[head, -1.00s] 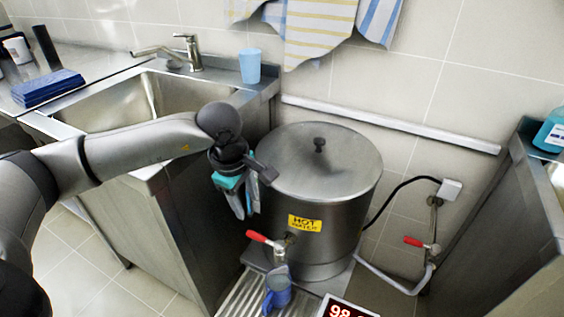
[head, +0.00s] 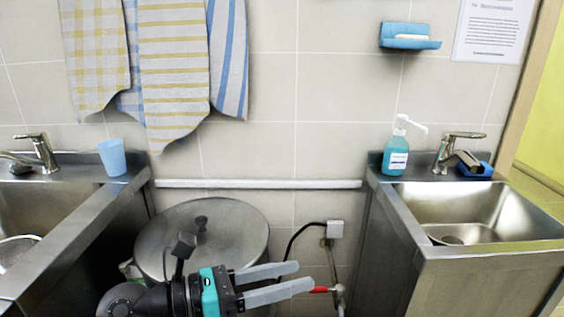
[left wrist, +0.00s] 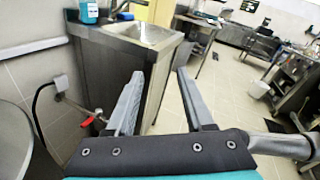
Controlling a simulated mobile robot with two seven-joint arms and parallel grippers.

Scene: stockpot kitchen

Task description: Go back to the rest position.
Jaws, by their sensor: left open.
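My left gripper (head: 304,277) is at the bottom of the head view, in front of the lidded steel pot (head: 235,225). Its two grey fingers point to the right and stand apart, with nothing between them. In the left wrist view the open fingers (left wrist: 158,75) point out over the tiled floor, with empty space between them. The gripper and wrist hide the lower part of the pot. My right gripper shows in neither view.
A steel sink unit (head: 490,260) stands right, with a soap bottle (head: 396,158) on its rim. Another sink (head: 60,215) stands left with a blue cup (head: 112,157). A red-handled valve (head: 320,290) is by the fingertips. Open floor (left wrist: 235,90) lies ahead of the gripper.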

